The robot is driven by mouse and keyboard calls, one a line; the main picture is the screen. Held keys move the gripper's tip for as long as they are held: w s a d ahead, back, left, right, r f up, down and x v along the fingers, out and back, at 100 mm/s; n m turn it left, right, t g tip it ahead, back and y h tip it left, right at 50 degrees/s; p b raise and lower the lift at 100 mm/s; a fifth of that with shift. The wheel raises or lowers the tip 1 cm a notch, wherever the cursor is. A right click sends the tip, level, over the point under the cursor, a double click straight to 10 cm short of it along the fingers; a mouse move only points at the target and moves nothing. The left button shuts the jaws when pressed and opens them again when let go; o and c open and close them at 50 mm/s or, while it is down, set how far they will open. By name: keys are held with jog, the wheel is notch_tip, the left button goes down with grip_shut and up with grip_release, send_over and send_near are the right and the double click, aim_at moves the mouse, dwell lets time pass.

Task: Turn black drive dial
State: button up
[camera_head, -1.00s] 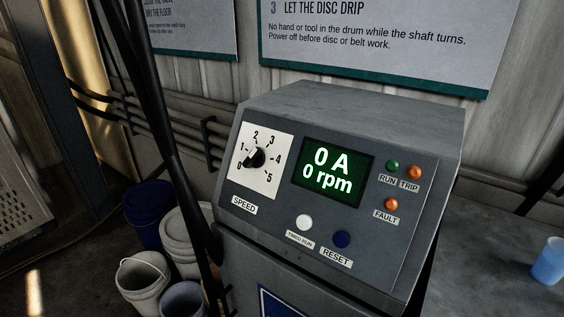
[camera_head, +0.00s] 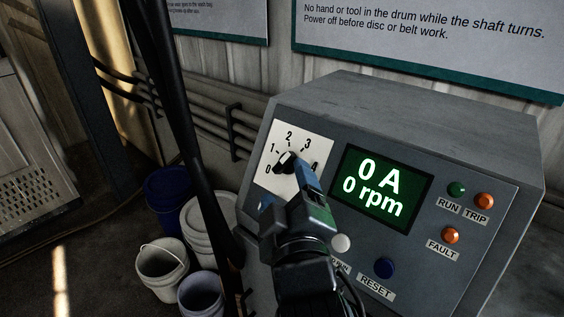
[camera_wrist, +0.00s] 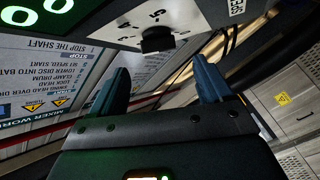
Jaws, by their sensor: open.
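The black drive dial (camera_head: 284,163) sits on a white scale plate (camera_head: 268,179) marked with speed numbers, at the left of the grey control panel's face. The dial is partly covered by my gripper (camera_head: 301,170) in the head view. In the wrist view the dial (camera_wrist: 157,40) shows ahead of the fingertips, roughly between them in the picture. My gripper (camera_wrist: 160,72) is open and empty, with a wide gap between its two fingers. Whether a finger touches the dial cannot be told. The dial's pointer setting is not clear now.
The display (camera_head: 379,188) reads 0 A and 0 rpm. Orange and green lamps are at right. Several buckets (camera_head: 162,268) stand on the floor at left. A dark hanging cable (camera_head: 185,125) passes left of the panel.

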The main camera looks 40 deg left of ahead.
aim_at(281, 164)
jog(key=p+x, duration=0.1)
jog(key=x, duration=0.5)
jog(key=shift+w+a, duration=0.2)
jog(key=shift+w, duration=0.15)
jog(key=c, duration=1)
